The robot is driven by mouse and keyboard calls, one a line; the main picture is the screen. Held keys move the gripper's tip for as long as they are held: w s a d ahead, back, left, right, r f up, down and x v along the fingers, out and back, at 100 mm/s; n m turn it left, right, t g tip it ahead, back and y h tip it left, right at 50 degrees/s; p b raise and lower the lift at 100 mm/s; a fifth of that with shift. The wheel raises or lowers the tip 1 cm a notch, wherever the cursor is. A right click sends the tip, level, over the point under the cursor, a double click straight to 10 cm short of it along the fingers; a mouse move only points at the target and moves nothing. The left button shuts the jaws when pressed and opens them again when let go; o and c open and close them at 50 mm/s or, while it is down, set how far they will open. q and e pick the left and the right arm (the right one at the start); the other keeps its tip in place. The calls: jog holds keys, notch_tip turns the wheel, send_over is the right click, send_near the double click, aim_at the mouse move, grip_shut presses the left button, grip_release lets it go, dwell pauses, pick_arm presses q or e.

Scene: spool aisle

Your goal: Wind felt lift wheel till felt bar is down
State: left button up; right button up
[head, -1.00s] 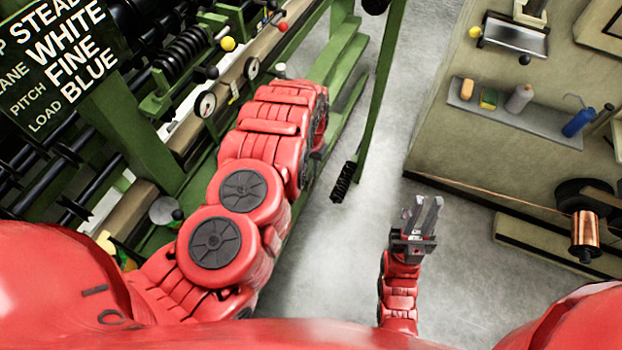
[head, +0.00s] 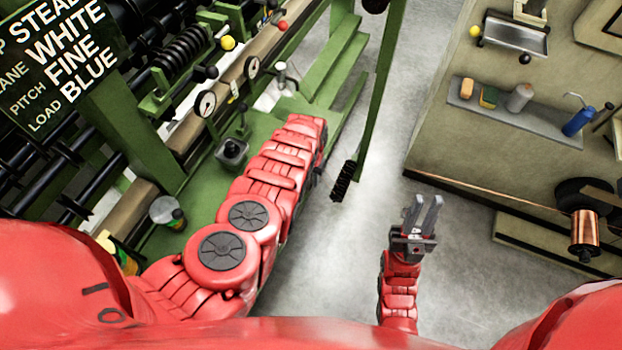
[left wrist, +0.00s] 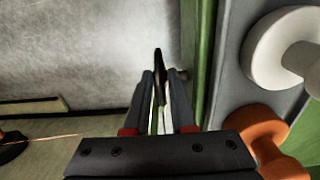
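In the left wrist view my left gripper (left wrist: 160,78) has its two fingers on either side of a thin dark piece (left wrist: 159,68), seen nearly edge-on. It may be the felt lift wheel's rim; I cannot be sure. Narrow gaps show beside it, so the fingers look open around it, not clamped. In the head view this gripper is hidden behind my left arm. I cannot pick out the felt bar for certain. My right gripper (head: 422,212) is open and empty above the floor.
A white knob (left wrist: 280,48) and an orange knob (left wrist: 262,150) sit close right of my left gripper. The green machine (head: 125,115) fills the left. Grey floor (head: 370,235) between is clear.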

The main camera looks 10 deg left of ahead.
pick_arm(q)
grip_shut()
jog(key=t+p, duration=0.1)
jog(key=p, duration=0.5)
jog(key=t+p, duration=0.1)
jog(key=p, duration=0.2)
jog(key=shift+s+a+r+t+h, duration=0.15)
jog(key=shift+s+r+t+h, duration=0.15)
jog(key=shift+h, duration=0.1)
jog(key=shift+w+f, duration=0.1)
jog(key=shift+f, duration=0.2)
